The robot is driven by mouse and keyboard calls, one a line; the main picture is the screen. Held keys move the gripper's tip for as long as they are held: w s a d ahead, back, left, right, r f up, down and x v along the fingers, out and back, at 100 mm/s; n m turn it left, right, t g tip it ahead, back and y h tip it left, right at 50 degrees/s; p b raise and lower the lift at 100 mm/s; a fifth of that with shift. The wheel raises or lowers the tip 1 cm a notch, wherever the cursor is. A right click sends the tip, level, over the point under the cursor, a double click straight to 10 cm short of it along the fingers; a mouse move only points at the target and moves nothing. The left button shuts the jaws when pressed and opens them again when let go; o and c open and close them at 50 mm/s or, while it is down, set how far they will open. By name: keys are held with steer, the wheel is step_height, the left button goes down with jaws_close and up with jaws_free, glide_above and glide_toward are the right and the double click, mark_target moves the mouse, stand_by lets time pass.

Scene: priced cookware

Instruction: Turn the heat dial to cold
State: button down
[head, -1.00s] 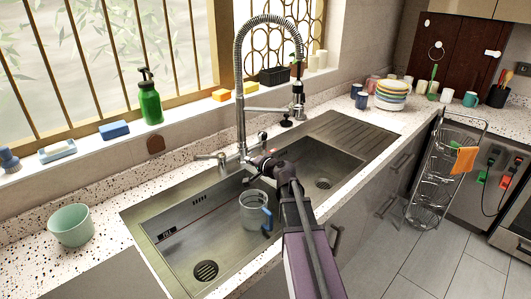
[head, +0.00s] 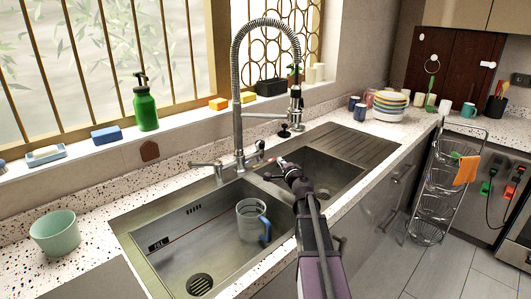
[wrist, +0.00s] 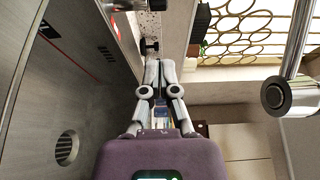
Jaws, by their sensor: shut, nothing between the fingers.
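No marking clearly identifies the heat dial.
A clear jug (head: 250,228) with a blue handle stands in the left basin (head: 185,255). The tap's spray head (wrist: 276,96) hangs at the right in the wrist view. A green bottle (head: 146,108) and sponges line the sill. The drainboard (head: 352,143) is clear.

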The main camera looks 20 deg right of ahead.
steer(key=shift+w, duration=0.15)
glide_toward(260, 146)
steer(key=w+d, duration=0.3)
steer(key=w, duration=0.2)
steer(key=shift+w+a, duration=0.6)
steer(key=shift+a, duration=0.1)
steer(key=shift+w+a, duration=0.45)
steer(key=shift+w+a, duration=0.1)
